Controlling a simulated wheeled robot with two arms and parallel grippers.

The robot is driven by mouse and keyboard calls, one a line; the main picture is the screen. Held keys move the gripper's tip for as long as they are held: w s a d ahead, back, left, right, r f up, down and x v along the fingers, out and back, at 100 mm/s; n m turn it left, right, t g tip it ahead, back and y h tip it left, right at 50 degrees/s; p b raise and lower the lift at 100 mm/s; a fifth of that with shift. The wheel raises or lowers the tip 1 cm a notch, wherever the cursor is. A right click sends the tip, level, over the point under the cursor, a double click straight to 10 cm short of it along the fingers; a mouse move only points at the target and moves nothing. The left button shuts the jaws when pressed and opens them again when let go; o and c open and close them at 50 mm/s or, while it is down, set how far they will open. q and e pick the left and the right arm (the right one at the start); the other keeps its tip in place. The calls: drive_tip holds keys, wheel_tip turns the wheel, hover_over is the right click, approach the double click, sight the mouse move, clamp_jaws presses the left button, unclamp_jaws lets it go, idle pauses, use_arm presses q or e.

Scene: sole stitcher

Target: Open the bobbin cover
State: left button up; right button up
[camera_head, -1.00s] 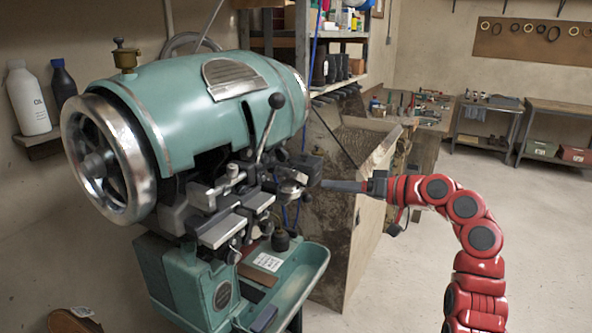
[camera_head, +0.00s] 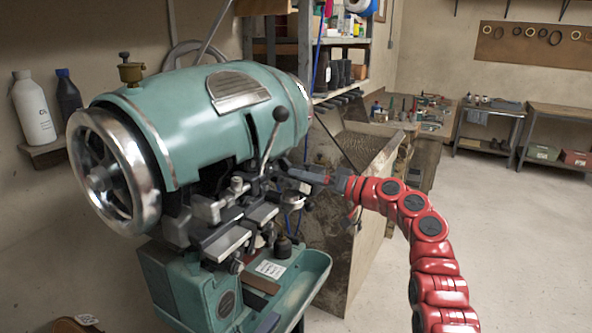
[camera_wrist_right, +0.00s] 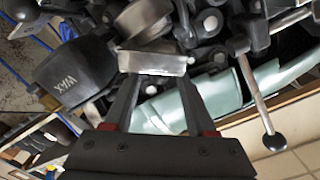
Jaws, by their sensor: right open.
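The teal sole stitcher (camera_head: 215,105) stands at the left in the head view. My right gripper (camera_head: 308,177) reaches from the right to the machine's front mechanism. In the right wrist view my right gripper (camera_wrist_right: 157,82) is open. A silver rectangular metal piece (camera_wrist_right: 152,63) lies at its fingertips, with a round metal part (camera_wrist_right: 143,19) just beyond. I cannot tell for sure which part is the bobbin cover, or whether the fingertips touch the silver piece. My left gripper is not in view.
A black box marked WAX (camera_wrist_right: 75,75) is close on the left in the wrist view. A lever with a black knob (camera_wrist_right: 275,142) stands at the right there. A teal tray (camera_head: 300,275) is below the mechanism. Open floor (camera_head: 500,230) lies at the right.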

drive_tip(key=shift+w+a+r, duration=0.2)
drive_tip(key=shift+w+a, duration=0.15)
drive_tip(key=shift+a, duration=0.15)
drive_tip(key=shift+w+a+f, duration=0.15)
drive_tip(key=shift+w+a, duration=0.2)
drive_tip(key=shift+a, duration=0.15)
clamp_jaws()
